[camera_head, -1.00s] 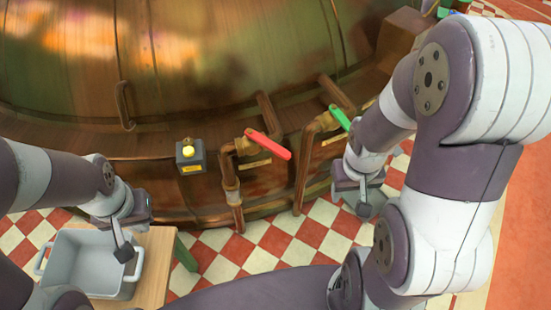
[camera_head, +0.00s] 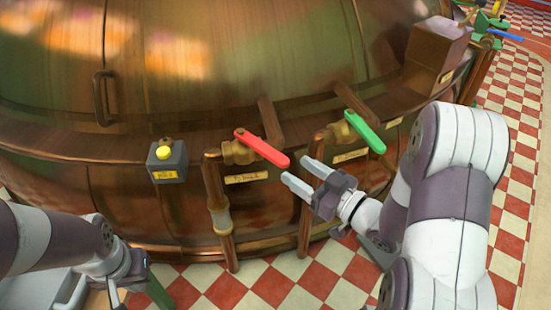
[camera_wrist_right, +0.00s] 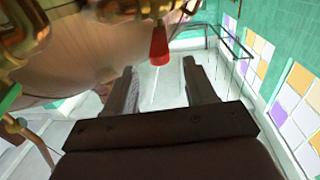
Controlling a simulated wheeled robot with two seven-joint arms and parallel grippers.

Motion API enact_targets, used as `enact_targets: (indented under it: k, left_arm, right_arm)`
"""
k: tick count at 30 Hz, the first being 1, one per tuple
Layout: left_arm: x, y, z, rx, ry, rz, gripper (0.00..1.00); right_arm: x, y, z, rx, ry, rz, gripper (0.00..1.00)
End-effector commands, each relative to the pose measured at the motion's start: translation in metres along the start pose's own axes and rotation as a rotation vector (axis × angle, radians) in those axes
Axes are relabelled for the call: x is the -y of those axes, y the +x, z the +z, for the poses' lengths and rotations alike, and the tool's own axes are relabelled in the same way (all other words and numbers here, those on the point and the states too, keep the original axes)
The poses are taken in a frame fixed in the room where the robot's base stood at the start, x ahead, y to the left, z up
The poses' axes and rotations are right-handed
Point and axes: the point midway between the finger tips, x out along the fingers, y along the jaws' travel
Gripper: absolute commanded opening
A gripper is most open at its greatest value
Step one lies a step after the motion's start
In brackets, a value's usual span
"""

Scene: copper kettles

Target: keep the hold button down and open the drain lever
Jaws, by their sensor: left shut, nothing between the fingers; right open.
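The hold button is a yellow cap (camera_head: 163,153) on a small dark box (camera_head: 168,170) on the copper kettle's lower side. A red lever (camera_head: 262,148) and a green lever (camera_head: 365,132) sit on pipe valves to its right; their labels are too small to read surely. My right gripper (camera_head: 297,173) is open and empty, just below and right of the red lever's free end. In the right wrist view the red tip (camera_wrist_right: 159,46) shows ahead, between the open fingers (camera_wrist_right: 160,88). My left gripper (camera_head: 114,294) is shut and empty, low at the left, below the button and apart from it.
The copper kettle (camera_head: 200,70) fills the back, with a handle (camera_head: 103,98) on its side. Vertical pipes (camera_head: 215,195) stand below the levers. A grey basin (camera_head: 60,295) is at the lower left. Checkered floor (camera_head: 270,290) lies in front.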

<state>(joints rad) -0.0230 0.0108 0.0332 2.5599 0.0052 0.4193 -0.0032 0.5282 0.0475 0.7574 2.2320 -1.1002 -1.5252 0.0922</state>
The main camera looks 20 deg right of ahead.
Motion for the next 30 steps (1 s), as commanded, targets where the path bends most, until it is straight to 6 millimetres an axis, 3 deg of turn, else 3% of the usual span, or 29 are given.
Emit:
enact_targets:
  k: [3,9,15,22,23,27,28,30]
  left_arm:
    - [0.000,0.011,0.001,0.000,0.000,0.000,0.00]
    - [0.000,0.018,0.002,0.000,0.000,0.000,0.00]
    - [0.000,0.020,0.003,0.000,0.000,0.000,0.00]
    - [0.000,0.020,0.002,0.000,0.000,0.000,0.00]
    - [0.000,0.020,0.002,0.000,0.000,0.000,0.00]
    - [0.000,0.020,0.002,0.000,0.000,0.000,0.00]
    - [0.000,0.020,0.002,0.000,0.000,0.000,0.00]
    - [0.000,0.020,0.003,0.000,0.000,0.000,0.00]
  right_arm:
    - [0.002,0.030,0.004,-0.001,0.000,-0.008,0.55]
    - [0.001,0.065,0.003,0.001,0.000,-0.003,0.55]
    - [0.000,0.078,0.002,0.002,0.002,0.001,0.55]
    - [0.000,0.079,0.001,0.002,0.002,0.002,0.55]
    - [0.000,0.079,0.001,0.002,0.002,0.002,0.52]
    - [0.000,0.079,0.001,0.002,0.002,0.002,0.07]
    - [0.000,0.079,0.001,0.002,0.002,0.002,0.00]
    - [0.000,0.079,0.001,0.002,0.001,0.002,0.00]
